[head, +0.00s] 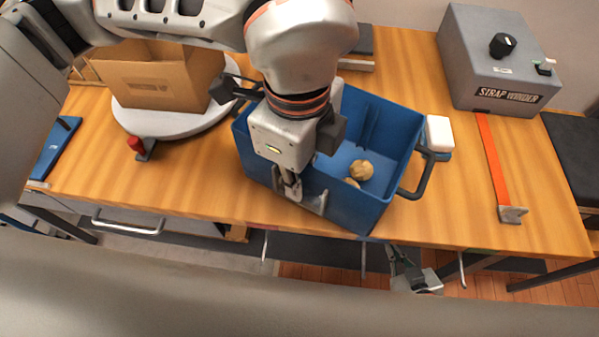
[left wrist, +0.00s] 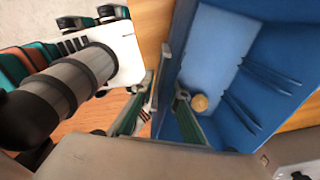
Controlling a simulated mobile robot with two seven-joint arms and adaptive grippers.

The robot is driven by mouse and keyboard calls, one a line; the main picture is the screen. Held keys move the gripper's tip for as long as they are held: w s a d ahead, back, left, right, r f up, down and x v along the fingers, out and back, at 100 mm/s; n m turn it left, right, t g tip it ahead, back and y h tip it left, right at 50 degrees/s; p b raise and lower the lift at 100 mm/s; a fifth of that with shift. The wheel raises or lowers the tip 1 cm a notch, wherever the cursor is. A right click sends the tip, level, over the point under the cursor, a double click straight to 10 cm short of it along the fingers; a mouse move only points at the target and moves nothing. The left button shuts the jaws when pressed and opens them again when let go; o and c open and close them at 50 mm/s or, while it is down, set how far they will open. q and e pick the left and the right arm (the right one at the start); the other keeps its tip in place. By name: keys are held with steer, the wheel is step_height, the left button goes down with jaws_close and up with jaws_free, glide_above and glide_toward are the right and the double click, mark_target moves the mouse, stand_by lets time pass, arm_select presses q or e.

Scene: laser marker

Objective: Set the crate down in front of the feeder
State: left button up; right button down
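The blue crate (head: 405,128) stands on the wooden table near its front edge, with round tan pieces (head: 361,170) inside. My left gripper (head: 291,188) is over the crate's front wall. In the left wrist view its fingers (left wrist: 164,90) are apart, one on each side of the crate's wall (left wrist: 163,70), with a gap to the inner finger. My right gripper (head: 400,258) hangs below the table's front edge, empty. Its two fingers (left wrist: 93,17) look spread in the left wrist view. I cannot identify a feeder for sure.
A grey machine labelled STRAP WINDER (head: 495,60) stands at the back right, with an orange strap (head: 492,165) running forward from it. A round white turntable (head: 180,124) with a cardboard box (head: 150,85) is at left. A white block (head: 438,133) is by the crate's right handle.

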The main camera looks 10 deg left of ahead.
arm_select(q)
steer(key=shift+o, duration=0.9)
steer(key=shift+r, duration=0.15)
steer(key=shift+r, duration=0.3)
step_height(320, 180, up, 12)
steer(key=shift+f, duration=0.25)
steer(key=shift+s+f, duration=0.1)
steer(key=shift+s, duration=0.05)
